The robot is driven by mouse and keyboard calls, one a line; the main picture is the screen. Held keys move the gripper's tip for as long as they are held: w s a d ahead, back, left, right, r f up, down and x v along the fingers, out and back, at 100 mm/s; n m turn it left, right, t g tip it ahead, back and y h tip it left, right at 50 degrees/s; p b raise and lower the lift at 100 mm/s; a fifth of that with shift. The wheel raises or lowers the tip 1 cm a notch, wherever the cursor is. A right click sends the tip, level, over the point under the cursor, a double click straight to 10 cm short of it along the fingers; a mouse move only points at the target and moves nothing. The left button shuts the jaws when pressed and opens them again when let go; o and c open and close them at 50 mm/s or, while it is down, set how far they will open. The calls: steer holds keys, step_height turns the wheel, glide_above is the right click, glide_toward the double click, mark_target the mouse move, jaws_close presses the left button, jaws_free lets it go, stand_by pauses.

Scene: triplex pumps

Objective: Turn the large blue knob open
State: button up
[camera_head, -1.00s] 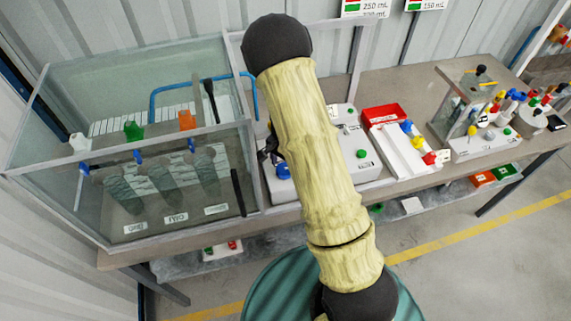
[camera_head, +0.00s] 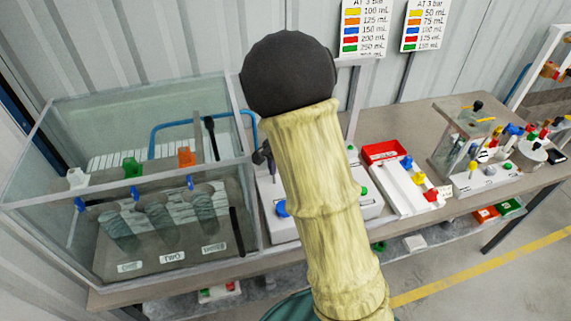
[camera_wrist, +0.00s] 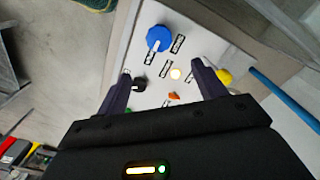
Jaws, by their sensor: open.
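The large blue knob (camera_wrist: 159,38) sits on a white control panel (camera_wrist: 185,28) at the top of the wrist view, with a pale pointer mark on its face and a label beside it. It also shows in the head view (camera_head: 283,208), just left of my arm. My gripper (camera_wrist: 160,75) is open, its two dark fingers spread over the panel and apart from the blue knob, which lies ahead of the fingertips. A small black knob (camera_wrist: 138,84) lies by the left finger and a yellow knob (camera_wrist: 224,76) by the right finger. In the head view my arm hides much of the panel.
A glass tank (camera_head: 130,190) stands left of the panel. A blue pipe (camera_wrist: 285,95) runs at the right of the wrist view. A red tray (camera_head: 383,150) and a white block with coloured knobs (camera_head: 410,187) lie to the right on the bench.

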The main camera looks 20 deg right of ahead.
step_height(320, 180, up, 4)
steer(key=shift+r, duration=0.15)
stand_by(0.5)
steer(key=s+n+t, duration=0.2)
steer(key=s+n, duration=0.8)
steer(key=s, duration=0.5)
steer(key=shift+s+a+f+t, duration=0.2)
steer(key=shift+s+a+t, duration=0.05)
steer(key=shift+t, duration=0.05)
steer(key=shift+w+d, duration=0.1)
stand_by(0.5)
